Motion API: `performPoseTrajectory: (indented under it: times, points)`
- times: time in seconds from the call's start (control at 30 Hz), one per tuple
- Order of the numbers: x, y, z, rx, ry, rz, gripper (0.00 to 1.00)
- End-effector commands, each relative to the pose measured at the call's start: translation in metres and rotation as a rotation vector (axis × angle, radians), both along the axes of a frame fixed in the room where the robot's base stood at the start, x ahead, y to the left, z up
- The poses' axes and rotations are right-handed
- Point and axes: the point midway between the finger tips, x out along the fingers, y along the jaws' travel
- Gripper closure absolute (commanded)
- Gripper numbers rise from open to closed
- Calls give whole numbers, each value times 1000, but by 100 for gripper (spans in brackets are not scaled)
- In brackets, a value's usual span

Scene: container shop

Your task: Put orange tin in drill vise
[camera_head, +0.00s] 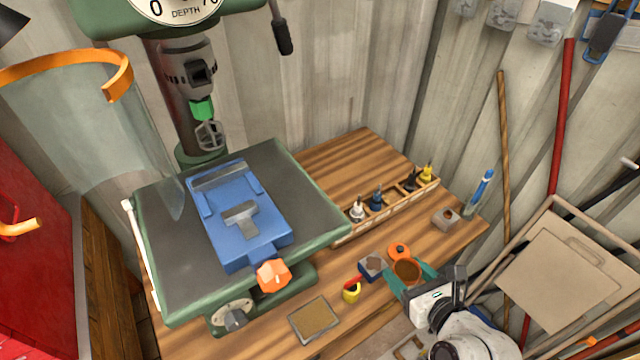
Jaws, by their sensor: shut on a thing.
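The blue drill vise (221,223) lies on the dark table of the green drill press, with grey jaws and an orange knob at its front end. My gripper (408,274), with teal fingers, is at the lower right over the wooden bench. It is shut on a round, open-topped tin (407,269) with an orange-brown inside, which I take to be the orange tin. The fingers hide much of its sides. The tin is to the right of the vise and apart from it.
An orange ring-shaped item (399,250), a small grey-blue box (373,266), a yellow-and-red item (352,291) and a flat tray (315,319) lie near the gripper. A wooden rack (388,212) of small bottles stands behind. A clear guard (95,130) hangs left of the drill.

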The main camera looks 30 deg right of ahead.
Motion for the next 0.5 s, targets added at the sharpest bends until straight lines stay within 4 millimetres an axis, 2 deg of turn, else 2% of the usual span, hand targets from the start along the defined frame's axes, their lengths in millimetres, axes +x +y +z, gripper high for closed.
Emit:
performPoseTrajectory:
  times: [0.03,0.2,0.5]
  points:
    - [11,14,1,0,-2,14,78]
    - [44,58,2,-1,-3,56,78]
    - [88,117,3,-1,-1,112,78]
